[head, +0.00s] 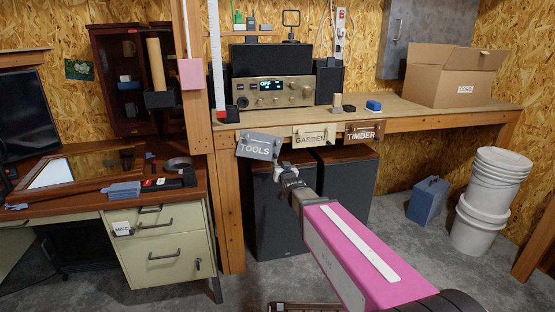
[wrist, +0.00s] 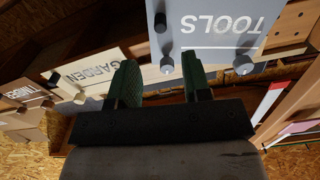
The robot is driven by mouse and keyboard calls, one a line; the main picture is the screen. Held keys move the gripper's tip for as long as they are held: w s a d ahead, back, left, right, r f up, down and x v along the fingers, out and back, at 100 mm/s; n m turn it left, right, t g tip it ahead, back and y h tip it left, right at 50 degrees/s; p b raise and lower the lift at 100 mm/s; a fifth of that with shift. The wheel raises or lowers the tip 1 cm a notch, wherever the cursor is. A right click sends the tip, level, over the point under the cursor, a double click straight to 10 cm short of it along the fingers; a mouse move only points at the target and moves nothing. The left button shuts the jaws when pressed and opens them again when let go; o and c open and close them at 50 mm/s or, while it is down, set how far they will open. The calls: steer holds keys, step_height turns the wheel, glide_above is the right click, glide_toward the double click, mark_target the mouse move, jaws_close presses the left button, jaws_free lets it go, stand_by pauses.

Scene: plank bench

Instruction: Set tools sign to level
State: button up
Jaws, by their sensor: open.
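The grey TOOLS sign (head: 259,146) hangs at the left end of the bench's front edge. It is tilted in the head view, its left end higher than its right. My gripper (head: 283,172) is just below the sign's right end in the head view. In the wrist view my gripper (wrist: 158,82) has its two green fingers apart with nothing between them. The right finger is close to the sign's edge; I cannot tell whether it touches.
The cream GARDEN sign (head: 315,134) and brown TIMBER sign (head: 364,131) hang to the right along the bench edge (head: 440,118). A wooden post (head: 198,100) stands left of the TOOLS sign. Dark speakers (head: 345,190) stand below the bench.

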mark_target(276, 158)
steer(key=x, duration=0.9)
steer(key=shift+w+f, duration=0.1)
steer(key=shift+w, duration=0.1)
